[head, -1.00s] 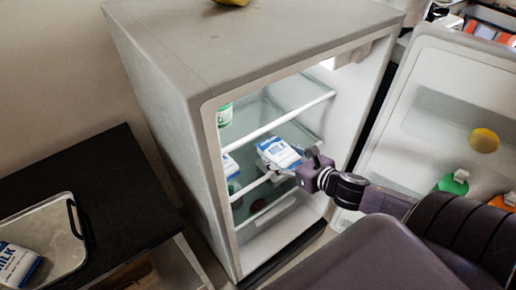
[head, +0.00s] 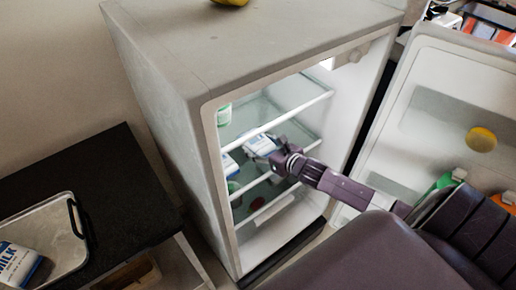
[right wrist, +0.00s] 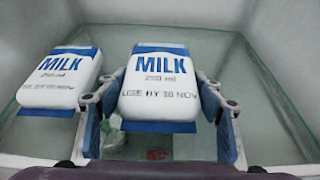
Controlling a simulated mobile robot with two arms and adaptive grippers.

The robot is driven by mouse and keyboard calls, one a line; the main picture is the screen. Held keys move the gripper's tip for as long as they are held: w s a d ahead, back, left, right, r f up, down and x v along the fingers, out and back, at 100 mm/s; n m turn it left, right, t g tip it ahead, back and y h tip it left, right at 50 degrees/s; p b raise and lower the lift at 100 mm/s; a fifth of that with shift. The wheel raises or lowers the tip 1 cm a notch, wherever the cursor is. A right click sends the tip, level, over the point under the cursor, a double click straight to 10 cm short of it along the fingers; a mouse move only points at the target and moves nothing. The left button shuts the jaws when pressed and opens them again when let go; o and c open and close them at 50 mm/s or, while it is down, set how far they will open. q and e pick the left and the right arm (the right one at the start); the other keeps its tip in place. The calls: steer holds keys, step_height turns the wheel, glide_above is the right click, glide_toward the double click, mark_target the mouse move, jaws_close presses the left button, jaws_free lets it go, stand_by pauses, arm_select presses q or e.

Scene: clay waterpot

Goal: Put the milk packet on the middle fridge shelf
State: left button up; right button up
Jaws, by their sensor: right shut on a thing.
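My right gripper (head: 268,146) is shut on a blue-and-white milk packet (head: 260,143) inside the open fridge. In the right wrist view the held packet (right wrist: 160,82) sits between the two fingers, its MILK label facing the camera. The packet is in the space above the middle shelf (head: 250,186), behind its white front rim; I cannot tell whether it touches the glass. A second milk packet (right wrist: 60,78) is just left of it, apart from it, and partly shows in the head view (head: 229,166). My left gripper is not in view.
The fridge door (head: 425,110) stands open at right, holding bottles and a yellow fruit. A green-and-white container (head: 224,114) is at upper left inside. A tray (head: 60,215) with another milk packet (head: 18,263) lies on the dark counter. Glass right of the held packet is clear.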

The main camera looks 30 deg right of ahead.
steer(key=shift+f, duration=0.75)
steer(key=shift+w, duration=0.3)
steer(key=shift+w+f, duration=0.1)
steer(key=shift+f, duration=0.1)
steer(key=o, duration=1.4)
steer(key=shift+f, duration=0.15)
steer(key=shift+s, duration=0.2)
steer(key=v, duration=1.1)
steer(key=shift+s+r+p, duration=0.3)
steer(key=shift+s+p, duration=0.05)
